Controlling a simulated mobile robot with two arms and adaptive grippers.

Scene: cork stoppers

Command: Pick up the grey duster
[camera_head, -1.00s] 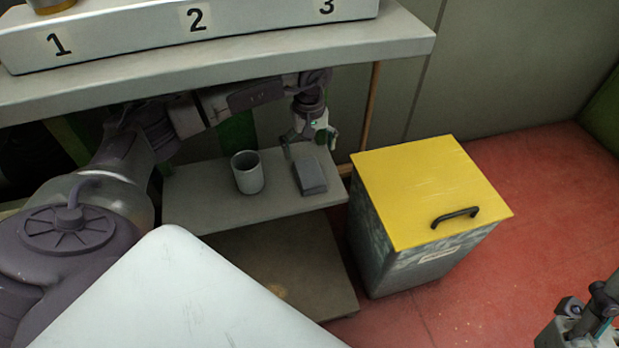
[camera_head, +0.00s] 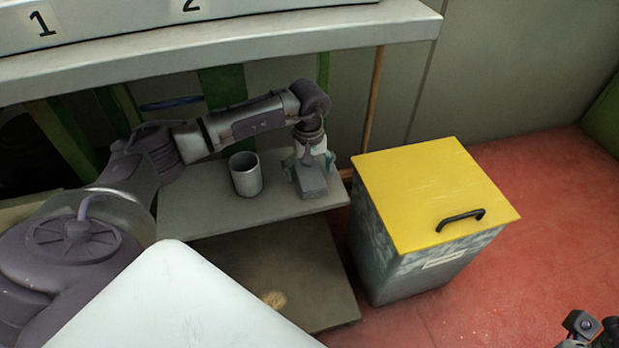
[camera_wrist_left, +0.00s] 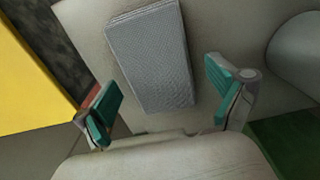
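The grey duster (camera_head: 312,182) is a small rectangular block on the upper grey shelf, to the right of the cup. It fills the upper middle of the left wrist view (camera_wrist_left: 150,58). My left gripper (camera_head: 309,168) is over the duster's far part in the head view. In the left wrist view my left gripper (camera_wrist_left: 160,98) is open, with one green-padded finger on each side of the duster's near end and visible gaps to both. My right gripper (camera_head: 592,330) shows only in part at the bottom right corner; its fingers cannot be made out.
A grey metal cup (camera_head: 246,174) stands on the shelf (camera_head: 205,205) left of the duster. The workbench (camera_head: 250,62) overhangs behind. A bin with a yellow lid (camera_head: 425,190) and black handle stands right of the shelf. The red floor (camera_head: 560,215) is clear at right.

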